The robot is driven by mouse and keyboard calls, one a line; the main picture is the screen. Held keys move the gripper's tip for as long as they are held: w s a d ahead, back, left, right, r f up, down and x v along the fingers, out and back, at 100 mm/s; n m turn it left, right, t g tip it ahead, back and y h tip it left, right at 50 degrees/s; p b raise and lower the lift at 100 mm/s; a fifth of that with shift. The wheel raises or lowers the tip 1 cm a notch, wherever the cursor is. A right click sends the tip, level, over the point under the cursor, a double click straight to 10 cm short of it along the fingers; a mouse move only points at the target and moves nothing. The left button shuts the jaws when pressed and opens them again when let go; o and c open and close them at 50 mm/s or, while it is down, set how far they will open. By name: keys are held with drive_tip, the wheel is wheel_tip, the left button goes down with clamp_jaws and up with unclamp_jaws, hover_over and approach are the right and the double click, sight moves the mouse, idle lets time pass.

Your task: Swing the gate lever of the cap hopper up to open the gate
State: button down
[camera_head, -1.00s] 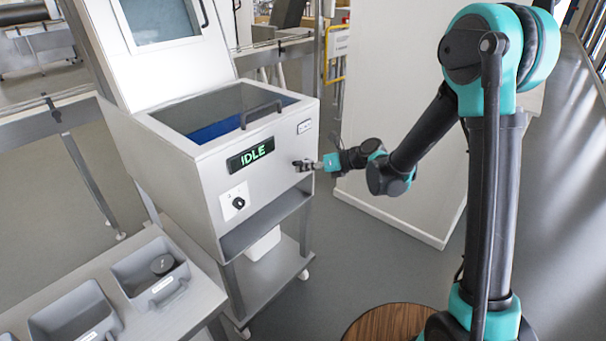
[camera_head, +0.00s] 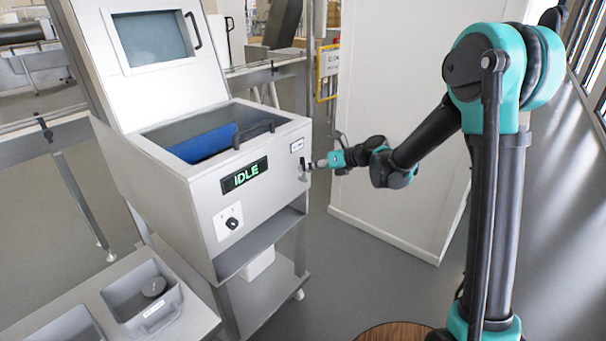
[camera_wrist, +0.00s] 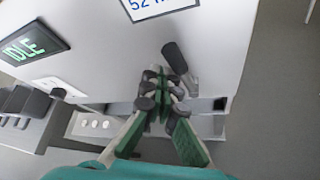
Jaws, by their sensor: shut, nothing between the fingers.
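The cap hopper (camera_head: 215,205) is a grey metal box with a green IDLE display (camera_head: 245,174) on its front. Its gate lever (camera_head: 302,165) is small at the right of the front face. In the wrist view, the lever's dark grip (camera_wrist: 175,57) points up and slightly left, towards the label, on a pale metal arm. My gripper (camera_head: 313,165) is at the lever, on its right in the head view. In the wrist view my gripper (camera_wrist: 156,95) is shut and empty, just below and left of the grip. I cannot tell whether it touches the lever.
A white label (camera_wrist: 155,8) is above the lever. A knob (camera_head: 232,223) is on the hopper's front below the display. A grey bin (camera_head: 145,298) with a dark round piece stands on the bench at lower left. A white panel (camera_head: 395,150) stands behind my arm.

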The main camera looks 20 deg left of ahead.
drive_tip(key=shift+w+d+r, duration=0.15)
drive_tip(key=shift+w, duration=0.3)
drive_tip(key=shift+w+d+r, duration=0.1)
drive_tip(key=shift+w+d, duration=0.05)
drive_tip(key=shift+w, duration=0.25)
drive_tip(key=shift+w+d, duration=0.1)
drive_tip(key=shift+w, duration=0.1)
